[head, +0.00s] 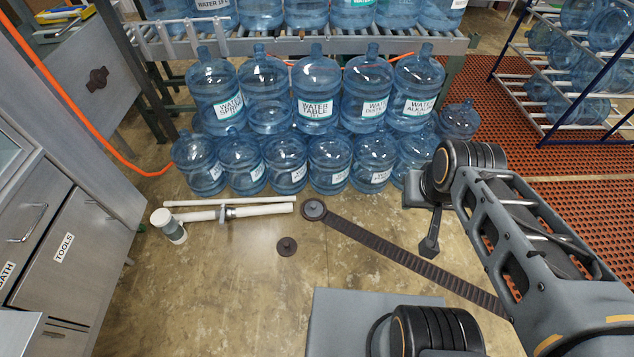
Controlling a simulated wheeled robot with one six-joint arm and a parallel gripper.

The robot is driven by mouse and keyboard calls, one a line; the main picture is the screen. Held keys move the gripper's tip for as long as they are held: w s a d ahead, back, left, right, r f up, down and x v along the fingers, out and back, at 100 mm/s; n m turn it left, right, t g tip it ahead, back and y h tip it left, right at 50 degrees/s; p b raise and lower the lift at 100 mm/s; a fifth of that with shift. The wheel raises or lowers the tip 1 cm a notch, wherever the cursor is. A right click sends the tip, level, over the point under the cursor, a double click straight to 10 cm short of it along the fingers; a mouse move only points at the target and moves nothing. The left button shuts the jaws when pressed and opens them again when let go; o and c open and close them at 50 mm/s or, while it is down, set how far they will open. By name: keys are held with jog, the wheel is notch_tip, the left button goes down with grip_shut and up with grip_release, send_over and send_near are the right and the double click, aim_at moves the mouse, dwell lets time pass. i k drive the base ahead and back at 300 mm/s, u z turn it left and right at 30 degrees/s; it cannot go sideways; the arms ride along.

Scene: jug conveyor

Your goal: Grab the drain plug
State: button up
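A small dark brown disc with a raised knob in its middle, which looks like the drain plug (287,246), lies flat on the concrete floor left of centre in the head view. Nothing touches it. My gripper (428,236) is at the end of my arm, right of the plug and well apart from it. It points down and is partly hidden by the wrist. Only one dark finger-like part shows clearly, so its opening cannot be made out. I see nothing held in it.
A dark ribbed belt (405,258) with a round end lies right of the plug. White pipes (230,211) and a capped fitting (168,226) lie left. Blue water jugs (330,160) stand behind, below a roller conveyor (290,46). Steel cabinets (65,235) border the left. Floor around the plug is clear.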

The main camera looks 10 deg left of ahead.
aim_at(314, 207)
jog(key=i, duration=1.95)
jog(key=u, duration=3.25)
